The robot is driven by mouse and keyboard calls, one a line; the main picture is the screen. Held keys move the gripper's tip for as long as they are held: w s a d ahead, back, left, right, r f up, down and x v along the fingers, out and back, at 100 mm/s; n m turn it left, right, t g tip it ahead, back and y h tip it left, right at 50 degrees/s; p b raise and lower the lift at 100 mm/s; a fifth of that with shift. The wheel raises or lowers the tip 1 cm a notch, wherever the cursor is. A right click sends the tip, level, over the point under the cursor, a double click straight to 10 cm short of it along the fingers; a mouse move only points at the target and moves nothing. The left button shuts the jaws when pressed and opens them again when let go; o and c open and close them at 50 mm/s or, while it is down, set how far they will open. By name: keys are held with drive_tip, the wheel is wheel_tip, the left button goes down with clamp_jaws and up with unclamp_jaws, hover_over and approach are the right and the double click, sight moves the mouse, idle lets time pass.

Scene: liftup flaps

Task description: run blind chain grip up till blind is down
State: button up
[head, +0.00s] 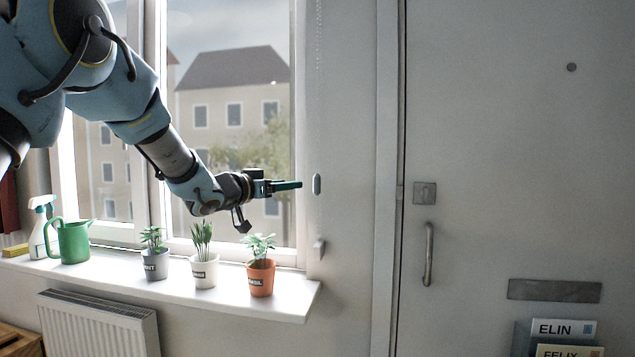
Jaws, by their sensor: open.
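The blind chain hangs as a thin beaded line (319,30) on the wall just right of the window. Its grip, a small grey oval (316,184), sits on the chain at mid-height. My gripper (300,185) points right, its teal fingertips a little left of the grip in the picture. The fingers look apart and hold nothing; whether they touch the grip cannot be told. The blind itself is not seen; the visible window glass (232,130) is uncovered.
The white sill (225,300) carries a basil pot (261,280), two more plant pots, a green watering can (73,242) and a spray bottle (43,225). A small wall bracket (319,249) is below the grip. A grey door (500,150) stands right.

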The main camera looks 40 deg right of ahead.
sight(314, 179)
drive_tip(key=shift+m+g, duration=0.3)
drive_tip(key=d+p, duration=0.1)
drive_tip(key=d, duration=0.3)
drive_tip(key=d+p, duration=0.1)
drive_tip(key=d, duration=0.2)
drive_tip(key=d+p, duration=0.1)
drive_tip(key=d, duration=0.3)
drive_tip(key=shift+w+d+r+p, duration=0.2)
drive_tip(key=shift+d+r+p, duration=0.1)
drive_tip(key=shift+p, duration=0.1)
clamp_jaws()
idle(0.6)
